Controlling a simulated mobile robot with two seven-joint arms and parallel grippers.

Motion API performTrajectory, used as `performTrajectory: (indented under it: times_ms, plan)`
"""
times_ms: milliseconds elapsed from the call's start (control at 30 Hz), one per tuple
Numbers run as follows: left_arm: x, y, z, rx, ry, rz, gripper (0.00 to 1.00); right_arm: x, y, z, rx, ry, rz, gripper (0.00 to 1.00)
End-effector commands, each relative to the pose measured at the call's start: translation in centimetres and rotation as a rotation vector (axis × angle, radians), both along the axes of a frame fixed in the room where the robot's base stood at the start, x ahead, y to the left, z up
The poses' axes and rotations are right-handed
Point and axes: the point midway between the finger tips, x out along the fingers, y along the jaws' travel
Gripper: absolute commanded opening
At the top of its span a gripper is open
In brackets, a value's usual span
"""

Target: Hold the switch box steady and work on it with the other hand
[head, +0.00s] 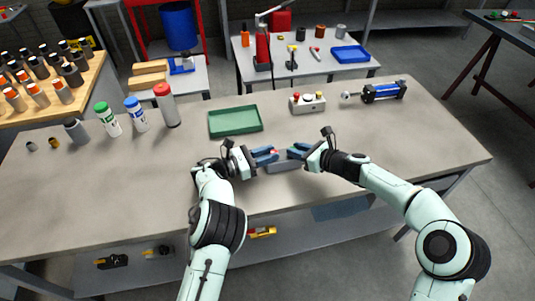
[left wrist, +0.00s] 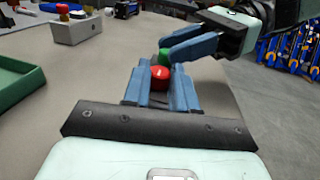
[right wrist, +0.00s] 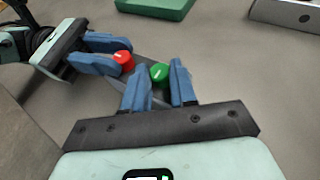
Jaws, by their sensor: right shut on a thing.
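The switch box (head: 284,166) is a small grey box near the table's front edge. It has a red knob (left wrist: 160,77) and a green knob (right wrist: 159,73) on top. My right gripper (right wrist: 158,72) is shut on the box at its green-knob end, with one blue finger on each side of that knob. My left gripper (left wrist: 164,75) comes in from the other end. Its fingers are apart, with the red knob at their tips. It also shows in the right wrist view (right wrist: 125,56). The fingers hide much of the box.
A green tray (head: 235,121) lies behind the box. A grey control box (head: 308,105) with coloured buttons and a blue cylinder (head: 384,92) stand further back. Several bottles (head: 137,114) stand back left. The table is clear at front left and right.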

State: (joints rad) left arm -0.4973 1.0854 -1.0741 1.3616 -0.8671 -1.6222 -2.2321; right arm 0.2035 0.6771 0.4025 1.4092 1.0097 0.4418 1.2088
Motion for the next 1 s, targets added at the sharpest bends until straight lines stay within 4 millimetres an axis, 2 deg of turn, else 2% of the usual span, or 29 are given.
performTrajectory:
  times_ms: [467,1000]
  plan:
    - [-0.1,-0.1,0.2,-0.005,-0.002,0.076,0.0,0.0,0.0,0.1,0.001,-0.001,-0.001,0.0]
    - [-1.0,-1.0,0.1,-0.004,0.002,0.526,0.0,0.0,0.0,0.0,0.0,0.0,-0.001,0.0]
